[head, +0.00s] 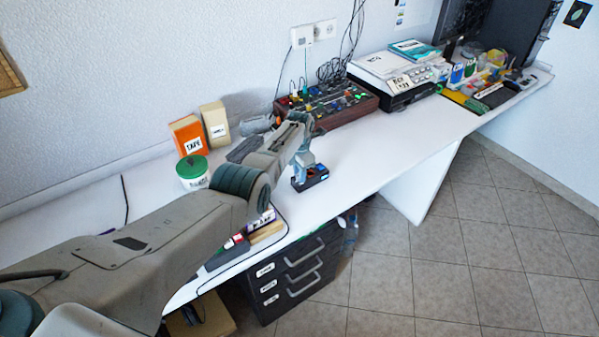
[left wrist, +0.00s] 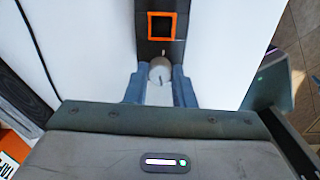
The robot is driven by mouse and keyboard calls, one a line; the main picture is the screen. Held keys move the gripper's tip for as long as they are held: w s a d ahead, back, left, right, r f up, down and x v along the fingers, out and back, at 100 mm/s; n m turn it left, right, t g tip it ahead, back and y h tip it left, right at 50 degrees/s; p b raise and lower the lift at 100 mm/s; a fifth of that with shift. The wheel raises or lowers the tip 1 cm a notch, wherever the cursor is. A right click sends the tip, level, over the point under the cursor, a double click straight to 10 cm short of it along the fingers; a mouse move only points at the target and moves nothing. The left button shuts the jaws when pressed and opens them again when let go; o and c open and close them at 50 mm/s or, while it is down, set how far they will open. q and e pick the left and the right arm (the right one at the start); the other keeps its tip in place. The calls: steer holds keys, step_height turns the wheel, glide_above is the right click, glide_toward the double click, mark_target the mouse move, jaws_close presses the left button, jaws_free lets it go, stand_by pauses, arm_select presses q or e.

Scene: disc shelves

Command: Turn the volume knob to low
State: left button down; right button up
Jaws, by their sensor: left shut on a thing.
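A small black device (head: 311,181) stands on the white desk near its front edge, with a blue patch and an orange patch on top. In the left wrist view the same black device (left wrist: 143,28) shows an orange square frame. A round light grey knob (left wrist: 160,70) with a short dark mark sits at the device's near end. My left gripper (left wrist: 160,88) is shut on the knob, one blue-grey finger on each side. In the head view my left gripper (head: 300,168) points down at the device and hides the knob. My right gripper is not in view.
A mixer-like box (head: 345,108) with many coloured knobs stands behind, against the wall. A green-lidded tub (head: 192,174) and an orange box (head: 187,135) stand to the left. A black drawer unit (head: 292,277) is under the desk. The desk (head: 415,135) right of the device is clear.

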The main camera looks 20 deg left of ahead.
arm_select(q)
steer(key=c, duration=1.2)
jaws_free()
steer(key=shift+r, duration=0.3)
step_height(320, 180, up, 10)
steer(key=shift+p, duration=0.4)
